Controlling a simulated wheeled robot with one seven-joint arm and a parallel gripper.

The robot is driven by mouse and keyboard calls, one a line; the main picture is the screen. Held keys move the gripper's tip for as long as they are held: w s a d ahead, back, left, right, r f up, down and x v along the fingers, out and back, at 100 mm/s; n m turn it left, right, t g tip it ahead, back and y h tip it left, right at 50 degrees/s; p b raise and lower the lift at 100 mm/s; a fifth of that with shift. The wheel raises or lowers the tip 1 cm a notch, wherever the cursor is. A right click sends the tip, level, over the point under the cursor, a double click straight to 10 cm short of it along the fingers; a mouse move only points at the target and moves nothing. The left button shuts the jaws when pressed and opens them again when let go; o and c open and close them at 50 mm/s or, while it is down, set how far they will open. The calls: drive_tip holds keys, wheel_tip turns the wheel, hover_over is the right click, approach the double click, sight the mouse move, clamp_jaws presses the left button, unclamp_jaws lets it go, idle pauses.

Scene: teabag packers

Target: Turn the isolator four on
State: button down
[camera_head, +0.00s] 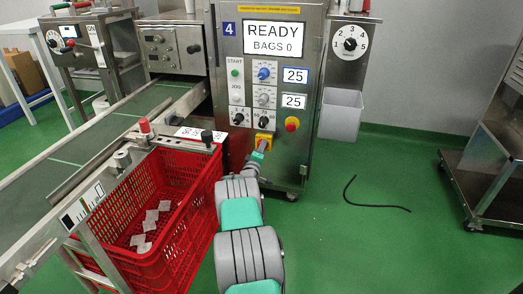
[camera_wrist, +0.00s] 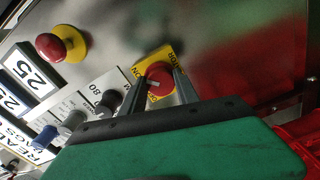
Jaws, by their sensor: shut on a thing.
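The packer panel marked with a blue 4 (camera_head: 228,29) stands in the middle of the head view, its screen (camera_head: 272,38) reading "READY BAGS 0". The isolator, a red rotary knob (camera_wrist: 158,82) on a yellow plate (camera_wrist: 138,72), shows in the wrist view. In the head view its yellow plate (camera_head: 264,138) is low on the panel, and my arm's end partly covers it. My gripper (camera_wrist: 160,86) has one finger on each side of the red knob and is shut on it. A pale mark on the knob lies nearly level in the wrist view.
A red emergency button (camera_head: 292,124) on yellow is right of the isolator. Knobs and the START button (camera_head: 235,73) are above. A red crate (camera_head: 150,255) with several teabags stands left of my arm. A black cable (camera_head: 375,205) lies on open green floor at right.

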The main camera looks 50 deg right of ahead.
drive_tip(key=c, duration=0.9)
unclamp_jaws()
drive_tip(key=p+v, duration=0.3)
drive_tip(key=v, duration=0.4)
drive_tip(key=shift+s+a, duration=0.2)
drive_tip(key=shift+a, duration=0.15)
